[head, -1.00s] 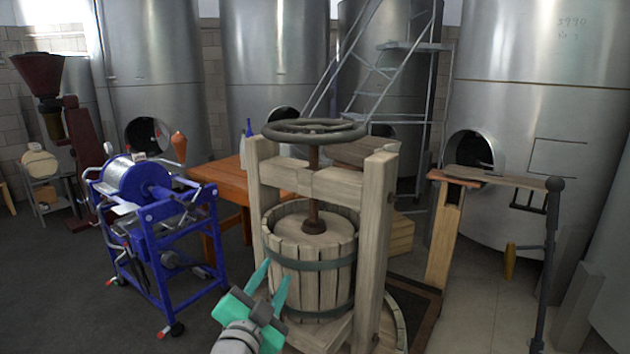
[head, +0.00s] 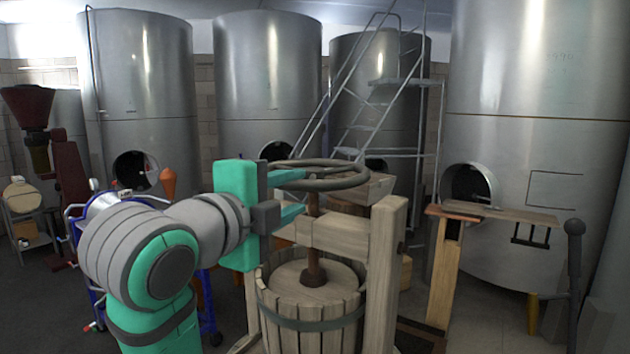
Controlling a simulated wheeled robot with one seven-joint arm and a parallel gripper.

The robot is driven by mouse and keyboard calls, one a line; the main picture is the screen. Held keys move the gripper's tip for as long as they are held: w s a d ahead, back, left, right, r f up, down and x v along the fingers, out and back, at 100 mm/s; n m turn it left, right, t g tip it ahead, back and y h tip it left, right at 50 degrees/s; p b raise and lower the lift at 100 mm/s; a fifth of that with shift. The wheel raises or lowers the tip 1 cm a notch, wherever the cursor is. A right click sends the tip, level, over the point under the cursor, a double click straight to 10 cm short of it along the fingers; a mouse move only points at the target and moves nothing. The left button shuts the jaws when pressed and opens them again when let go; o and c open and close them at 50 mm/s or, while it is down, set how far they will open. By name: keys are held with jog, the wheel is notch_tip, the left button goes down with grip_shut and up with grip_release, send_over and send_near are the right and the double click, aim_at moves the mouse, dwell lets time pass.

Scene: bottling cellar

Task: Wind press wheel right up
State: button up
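The press wheel (head: 322,176) is a dark round metal rim lying level on top of a brown screw (head: 313,240). The screw runs down through the wooden crossbeam (head: 325,232) to the lid (head: 310,284) inside the slatted basket (head: 308,316). My gripper (head: 291,195), with green fingers, is at the left side of the wheel, at about rim height. One fingertip shows just below the rim and one by its near left edge. The fingers look apart, with the rim at or between them; I cannot tell whether they touch it.
The press's right post (head: 385,275) stands close to the wheel. A blue-framed machine (head: 105,208) is at the left, partly behind my arm. A narrow wooden stand (head: 445,260) is at the right. Steel tanks (head: 540,130) and a metal stair (head: 370,100) fill the back.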

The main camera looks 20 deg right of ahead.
jog(key=x, duration=1)
jog(key=shift+w, duration=0.15)
jog(key=shift+d, duration=0.15)
grip_shut()
